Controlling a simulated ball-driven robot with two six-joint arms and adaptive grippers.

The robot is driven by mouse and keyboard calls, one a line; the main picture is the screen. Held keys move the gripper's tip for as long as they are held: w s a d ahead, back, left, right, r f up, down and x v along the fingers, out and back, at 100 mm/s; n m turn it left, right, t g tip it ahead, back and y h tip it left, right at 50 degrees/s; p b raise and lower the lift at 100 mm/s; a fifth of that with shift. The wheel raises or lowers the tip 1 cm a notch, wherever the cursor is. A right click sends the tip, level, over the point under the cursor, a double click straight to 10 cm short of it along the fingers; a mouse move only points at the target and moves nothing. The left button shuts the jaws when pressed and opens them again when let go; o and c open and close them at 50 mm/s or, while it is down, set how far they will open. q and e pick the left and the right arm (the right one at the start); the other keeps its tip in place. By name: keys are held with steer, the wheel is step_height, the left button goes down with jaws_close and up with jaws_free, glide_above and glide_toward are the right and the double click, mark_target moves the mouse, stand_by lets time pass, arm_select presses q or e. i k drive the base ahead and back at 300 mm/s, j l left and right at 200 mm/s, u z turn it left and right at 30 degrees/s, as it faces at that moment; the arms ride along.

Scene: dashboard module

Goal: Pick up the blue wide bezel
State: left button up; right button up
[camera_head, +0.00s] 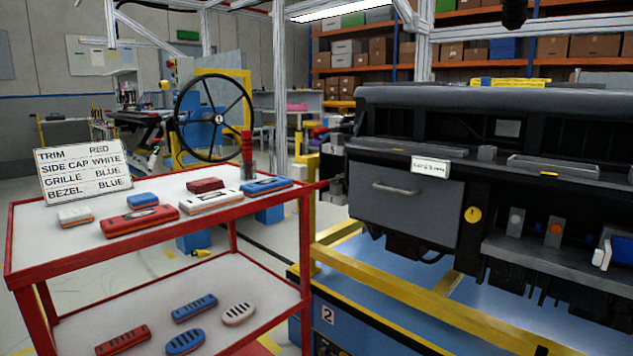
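A long, wide blue piece (265,186), which looks like the blue wide bezel, lies at the right end of the red cart's upper shelf. A shorter blue piece (143,200) lies farther left on that shelf. A wide red piece (140,220) and a wide white piece (211,201) of similar shape lie along the front. A small white piece (77,217) and a small red piece (205,186) lie there too. Neither of my grippers shows in this view.
The red cart (160,244) has a label sign (84,170) at its back left. Several slotted pieces, including a blue one (194,307), lie on its lower shelf. The dashboard module (405,200) stands at the right on a yellow frame (385,283).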

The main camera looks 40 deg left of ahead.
mark_target(252, 190)
steer(key=u, duration=1.55)
